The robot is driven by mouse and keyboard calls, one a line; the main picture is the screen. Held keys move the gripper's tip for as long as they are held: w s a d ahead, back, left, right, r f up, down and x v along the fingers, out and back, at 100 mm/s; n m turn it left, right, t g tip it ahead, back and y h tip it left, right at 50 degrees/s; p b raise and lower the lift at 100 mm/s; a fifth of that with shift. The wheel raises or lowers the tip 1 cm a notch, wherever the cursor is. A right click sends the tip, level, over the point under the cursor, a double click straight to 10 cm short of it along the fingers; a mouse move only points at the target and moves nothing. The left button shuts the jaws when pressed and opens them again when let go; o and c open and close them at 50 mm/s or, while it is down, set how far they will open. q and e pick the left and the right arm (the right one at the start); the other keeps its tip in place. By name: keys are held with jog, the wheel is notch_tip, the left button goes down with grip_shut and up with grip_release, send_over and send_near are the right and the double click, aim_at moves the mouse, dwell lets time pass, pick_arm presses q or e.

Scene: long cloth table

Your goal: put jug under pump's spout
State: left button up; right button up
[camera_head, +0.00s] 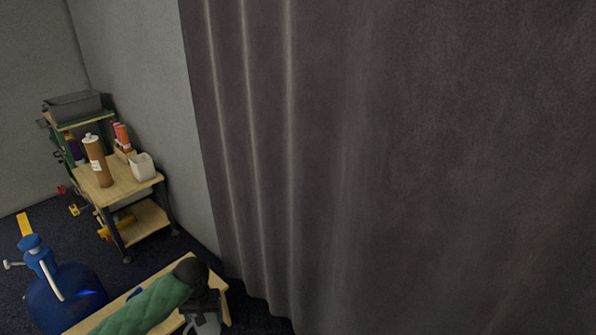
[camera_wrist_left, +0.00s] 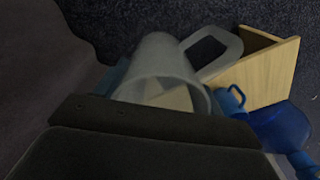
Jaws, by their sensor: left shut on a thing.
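The jug (camera_wrist_left: 165,60) is pale grey and translucent. Its open mouth faces the camera and its looped handle (camera_wrist_left: 235,48) shows to the right in the left wrist view. My left gripper (camera_head: 204,302) is shut on the jug, whose pale body (camera_head: 207,324) shows below it at the bottom edge of the head view. The blue pump (camera_head: 34,248) sits on a big blue water bottle (camera_head: 75,292) at lower left, with a pale spout-like tube (camera_head: 52,281) slanting down. The jug is to the right of the pump, apart from it. My right gripper is out of view.
A light wooden surface (camera_head: 223,286) lies under my left arm. A wooden shelf cart (camera_head: 128,178) stands behind, with a brown bottle (camera_head: 97,163) and a white container (camera_head: 143,167). A dark curtain (camera_head: 400,150) fills the right. Dark floor shows between bottle and cart.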

pick_arm(q)
jog(key=w+d+r+m, duration=0.1)
jog(key=w+d+r, duration=0.2)
jog(key=w+r, duration=0.55)
jog(key=w+d+r+m, duration=0.1)
jog(key=w+d+r, duration=0.3)
jog(key=r, duration=0.7)
jog(key=s+r+p, duration=1.2)
jog(key=p, duration=0.5)
jog(key=shift+s+a+r+p, duration=0.2)
jog(key=shift+a+r+p, duration=0.15)
jog(key=shift+p, duration=0.05)
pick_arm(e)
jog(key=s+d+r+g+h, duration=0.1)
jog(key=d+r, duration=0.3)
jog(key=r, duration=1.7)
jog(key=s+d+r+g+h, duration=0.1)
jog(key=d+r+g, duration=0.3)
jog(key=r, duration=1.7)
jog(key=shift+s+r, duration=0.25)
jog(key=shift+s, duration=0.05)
